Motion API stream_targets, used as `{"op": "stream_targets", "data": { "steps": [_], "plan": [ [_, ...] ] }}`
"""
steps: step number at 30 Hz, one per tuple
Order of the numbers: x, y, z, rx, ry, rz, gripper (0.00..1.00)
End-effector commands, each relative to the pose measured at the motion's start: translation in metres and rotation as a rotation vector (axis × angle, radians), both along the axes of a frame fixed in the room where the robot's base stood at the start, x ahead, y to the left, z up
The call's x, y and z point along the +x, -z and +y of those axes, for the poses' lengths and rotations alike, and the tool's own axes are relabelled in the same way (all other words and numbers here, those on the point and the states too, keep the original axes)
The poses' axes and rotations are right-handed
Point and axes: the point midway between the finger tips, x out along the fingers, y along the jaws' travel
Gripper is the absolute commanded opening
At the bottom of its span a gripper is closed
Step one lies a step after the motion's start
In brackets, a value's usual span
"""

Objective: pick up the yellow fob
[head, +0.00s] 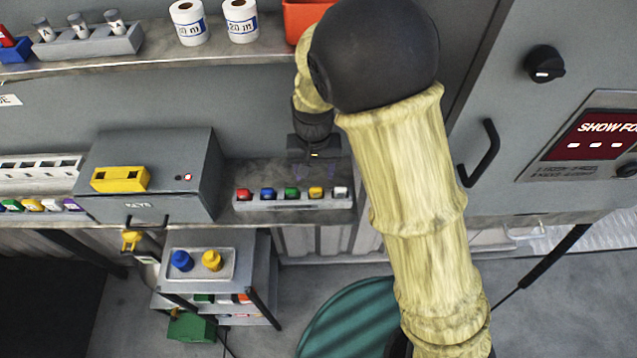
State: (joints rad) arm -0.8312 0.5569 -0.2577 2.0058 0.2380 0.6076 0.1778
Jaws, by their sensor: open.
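A yellow fob (316,192) stands in a grey rack (290,204) on the lower shelf, between a green fob (291,193) and a white fob (340,192). A blue fob (267,194) and a red fob (244,194) stand further left in the same rack. My gripper (315,155) is open, behind and above the rack near the back wall. It appears apart from the yellow fob. Its fingers are small and dark, and nothing shows between them.
A grey key box (150,178) stands left of the rack. Another row of coloured pieces (32,206), one yellow, lies further left. An upper shelf (150,63) overhangs behind. A grey cabinet (500,90) with a black handle (481,155) stands at the right.

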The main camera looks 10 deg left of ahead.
Motion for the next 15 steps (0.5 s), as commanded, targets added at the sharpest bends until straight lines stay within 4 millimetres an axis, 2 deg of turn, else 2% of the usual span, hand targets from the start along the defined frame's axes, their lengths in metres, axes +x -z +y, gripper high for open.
{"op": "stream_targets", "data": {
  "steps": [10, 15],
  "plan": [
    [0.001, 0.001, -0.002, 0.000, 0.006, 0.000, 0.56],
    [0.001, 0.013, -0.002, -0.002, 0.005, 0.003, 0.56]
  ]
}}
